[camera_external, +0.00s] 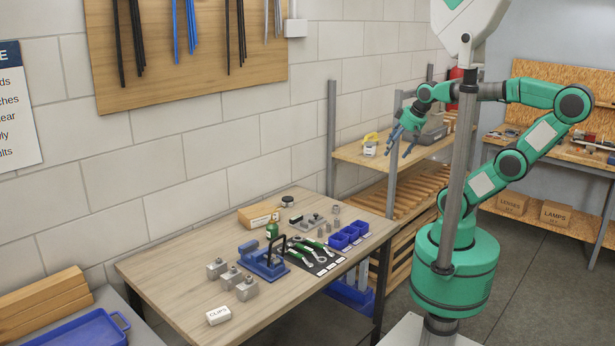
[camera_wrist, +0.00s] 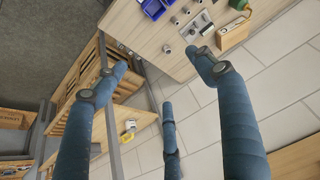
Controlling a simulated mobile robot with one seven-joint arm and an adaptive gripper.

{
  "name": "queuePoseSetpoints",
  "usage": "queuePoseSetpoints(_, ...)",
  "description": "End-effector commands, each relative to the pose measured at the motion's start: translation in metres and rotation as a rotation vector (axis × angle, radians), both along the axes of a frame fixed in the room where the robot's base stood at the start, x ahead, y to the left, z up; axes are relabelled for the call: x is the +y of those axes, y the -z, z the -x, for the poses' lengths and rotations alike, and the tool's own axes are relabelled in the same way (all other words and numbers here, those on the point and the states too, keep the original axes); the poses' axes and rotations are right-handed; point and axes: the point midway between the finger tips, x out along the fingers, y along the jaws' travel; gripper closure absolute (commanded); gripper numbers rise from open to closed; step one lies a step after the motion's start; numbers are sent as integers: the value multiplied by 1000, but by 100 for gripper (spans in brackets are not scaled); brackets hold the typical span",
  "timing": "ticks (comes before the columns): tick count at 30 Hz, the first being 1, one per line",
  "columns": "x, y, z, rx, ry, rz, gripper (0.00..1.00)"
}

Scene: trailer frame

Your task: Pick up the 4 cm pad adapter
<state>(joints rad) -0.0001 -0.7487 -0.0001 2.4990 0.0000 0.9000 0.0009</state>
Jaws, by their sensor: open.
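Several small grey metal cylinders, which look like the pad adapters, stand on the wooden table near the blue bins in the external view; one is at the back (camera_external: 336,210). They also show in the wrist view, one of them near the table edge (camera_wrist: 168,49). I cannot tell which is the 4 cm one. A grey plate with round fittings (camera_external: 307,222) lies beside them. My gripper (camera_external: 401,143) has blue fingers, spread open and empty, in front of the shelf and above and right of the table. Its fingers (camera_wrist: 162,78) are apart from the cylinders in the wrist view.
A shelf (camera_external: 352,156) and a grey post stand nearby.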

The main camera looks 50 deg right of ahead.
Motion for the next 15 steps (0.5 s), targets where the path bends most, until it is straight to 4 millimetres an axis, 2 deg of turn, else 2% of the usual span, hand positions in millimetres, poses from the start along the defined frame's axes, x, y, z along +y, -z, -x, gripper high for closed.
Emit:
queuePoseSetpoints(8, 1, -12, -19, 18, 22, -13, 30)
queuePoseSetpoints(15, 3, -33, -62, 54, 73, -40, 30)
